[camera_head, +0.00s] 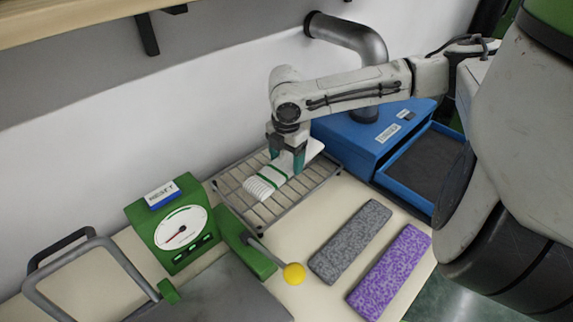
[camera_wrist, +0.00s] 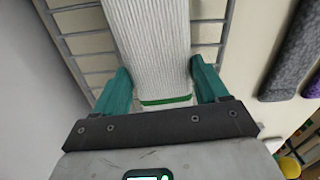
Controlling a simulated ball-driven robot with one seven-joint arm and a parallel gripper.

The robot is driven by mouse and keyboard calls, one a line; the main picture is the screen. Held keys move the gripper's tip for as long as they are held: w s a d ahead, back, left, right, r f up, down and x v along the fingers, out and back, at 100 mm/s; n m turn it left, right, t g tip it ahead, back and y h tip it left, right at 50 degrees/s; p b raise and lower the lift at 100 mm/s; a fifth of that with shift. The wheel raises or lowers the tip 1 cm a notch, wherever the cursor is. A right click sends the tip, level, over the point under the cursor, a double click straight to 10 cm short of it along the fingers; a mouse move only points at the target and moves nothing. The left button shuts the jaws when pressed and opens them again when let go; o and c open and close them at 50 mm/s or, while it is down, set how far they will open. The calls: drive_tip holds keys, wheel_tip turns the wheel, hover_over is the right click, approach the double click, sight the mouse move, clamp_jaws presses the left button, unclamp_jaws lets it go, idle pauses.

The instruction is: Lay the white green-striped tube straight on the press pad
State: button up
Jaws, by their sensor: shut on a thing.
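The white green-striped tube (camera_head: 267,181) lies on a wire rack (camera_head: 233,191), in the middle of the head view. My gripper (camera_head: 287,160) is above the rack with its teal fingers on both sides of the tube, shut on it. In the wrist view, the ribbed white tube (camera_wrist: 150,50) runs up from between the fingers of my gripper (camera_wrist: 164,88), with a green stripe near the palm. The press pad is probably the grey plate (camera_head: 228,297) at the front of the green press (camera_head: 177,228), partly cut off by the lower edge.
The press has a dial, a grey frame handle (camera_head: 58,262) and a lever with a yellow knob (camera_head: 294,274). A grey knitted piece (camera_head: 350,241) and a purple one (camera_head: 391,277) lie to the right. A blue box with an open drawer (camera_head: 425,165) stands behind them.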

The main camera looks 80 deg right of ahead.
drive_tip(key=s+a+r+p, duration=0.9)
drive_tip(key=s+r+p, duration=0.1)
drive_tip(key=p, duration=0.1)
drive_tip(key=shift+s+r, duration=0.2)
drive_tip(key=shift+a+f, duration=0.1)
drive_tip(key=shift+a, duration=0.05)
